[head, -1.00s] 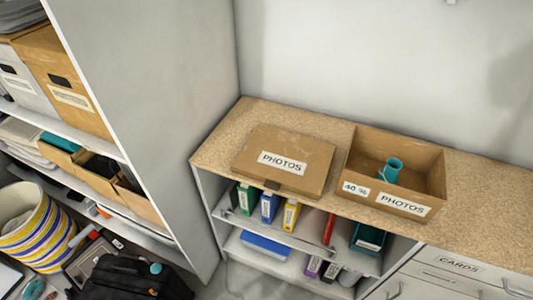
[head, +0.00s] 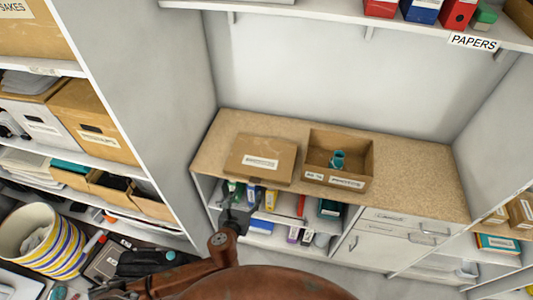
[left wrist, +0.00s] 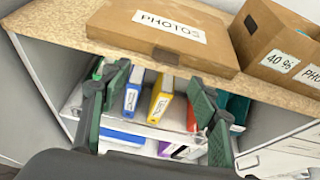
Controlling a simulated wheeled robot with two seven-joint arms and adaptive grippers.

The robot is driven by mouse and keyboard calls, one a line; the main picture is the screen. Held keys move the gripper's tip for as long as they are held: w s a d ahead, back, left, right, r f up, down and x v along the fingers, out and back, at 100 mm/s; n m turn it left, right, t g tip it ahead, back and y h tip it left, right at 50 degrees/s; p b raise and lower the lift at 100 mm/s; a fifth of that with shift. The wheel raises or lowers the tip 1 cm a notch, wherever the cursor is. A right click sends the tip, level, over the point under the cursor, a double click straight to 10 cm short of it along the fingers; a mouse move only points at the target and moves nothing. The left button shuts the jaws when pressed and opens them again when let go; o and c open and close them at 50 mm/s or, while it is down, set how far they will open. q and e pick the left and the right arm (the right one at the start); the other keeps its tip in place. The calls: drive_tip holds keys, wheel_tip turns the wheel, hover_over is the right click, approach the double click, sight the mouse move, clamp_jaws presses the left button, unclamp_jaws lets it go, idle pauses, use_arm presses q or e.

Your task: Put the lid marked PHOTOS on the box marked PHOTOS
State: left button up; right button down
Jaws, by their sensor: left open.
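The cardboard lid (head: 262,150), with a white PHOTOS label, lies flat on the speckled counter. Its front part reaches the counter's front edge. It also shows at the top of the left wrist view (left wrist: 160,45). The open cardboard box marked PHOTOS (head: 350,172) stands just right of the lid. It also bears a 40 % tag and holds a teal cup (head: 337,159). In the left wrist view only the box's left corner (left wrist: 264,48) shows. My left gripper (head: 238,199) is open and empty, in front of and below the lid's front edge; its fingers (left wrist: 160,88) are spread wide. My right gripper is out of sight.
Below the counter (head: 420,180) stand several binders (head: 255,197) on an open shelf, close to my left gripper. Drawers (head: 395,228) are at right. A tall shelf unit (head: 160,130) bounds the left. An upper shelf (head: 330,12) hangs above. The counter right of the box is clear.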

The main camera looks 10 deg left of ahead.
sight(254, 182)
use_arm(q)
drive_tip(key=x, duration=0.7)
drive_tip(key=shift+w+d+b, duration=0.25)
drive_tip(key=shift+d+b, duration=0.1)
drive_tip(key=shift+d, duration=0.05)
drive_tip(key=shift+f, duration=0.1)
drive_tip(key=shift+c, duration=0.4)
drive_tip(key=c, duration=1.1)
drive_tip(key=shift+c, duration=0.5)
